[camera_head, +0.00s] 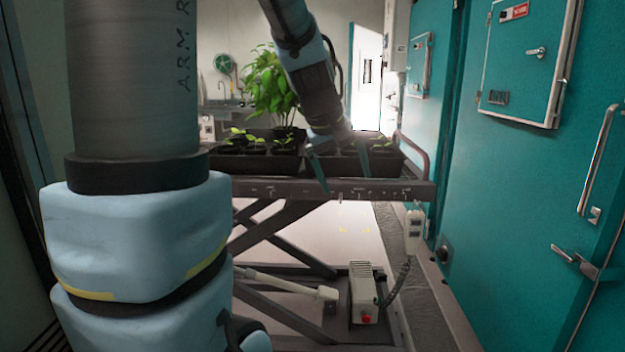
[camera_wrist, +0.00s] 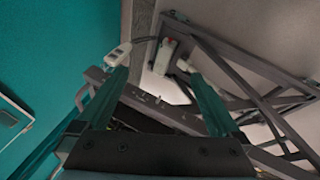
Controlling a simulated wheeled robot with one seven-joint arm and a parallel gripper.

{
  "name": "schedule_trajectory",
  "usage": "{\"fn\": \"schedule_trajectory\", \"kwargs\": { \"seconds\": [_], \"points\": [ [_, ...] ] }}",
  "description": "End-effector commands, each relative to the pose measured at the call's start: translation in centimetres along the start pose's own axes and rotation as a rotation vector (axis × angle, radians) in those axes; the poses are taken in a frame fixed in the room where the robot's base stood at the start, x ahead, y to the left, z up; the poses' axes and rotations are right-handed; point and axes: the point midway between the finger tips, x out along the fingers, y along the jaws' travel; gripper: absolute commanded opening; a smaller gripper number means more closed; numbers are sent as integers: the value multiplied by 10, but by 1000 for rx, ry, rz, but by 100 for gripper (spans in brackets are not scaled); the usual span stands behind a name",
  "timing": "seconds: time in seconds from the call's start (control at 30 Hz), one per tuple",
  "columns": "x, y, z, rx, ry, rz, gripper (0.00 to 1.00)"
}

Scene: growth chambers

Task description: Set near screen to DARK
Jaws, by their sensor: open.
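No screen clearly marked as the near one and no readable DARK label shows. The dark front rail (camera_head: 290,188) of the lift table carries small pale marks and little levers or knobs, too small to read. The rail also crosses the wrist view (camera_wrist: 165,113), with small fittings on it. My gripper (camera_head: 345,186) is open and empty, its teal fingers pointing down at the rail; the head view does not show whether they touch it. In the wrist view my gripper (camera_wrist: 158,75) has its fingers spread, with the rail passing behind them.
Black trays of seedlings (camera_head: 255,160) and a leafy plant (camera_head: 275,90) stand on the lift table. A pendant box (camera_head: 414,225) hangs at its right end. Teal chamber doors (camera_head: 530,190) line the right.

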Motion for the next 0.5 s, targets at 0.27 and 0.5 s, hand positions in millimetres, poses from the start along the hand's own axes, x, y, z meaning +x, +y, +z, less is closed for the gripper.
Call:
{"fn": "schedule_trajectory", "kwargs": {
  "seconds": [0.27, 0.5],
  "points": [
    [41, -147, 86, 190, -134, -258, 100],
    [46, -184, 120, 271, -193, -311, 100]
  ]
}}
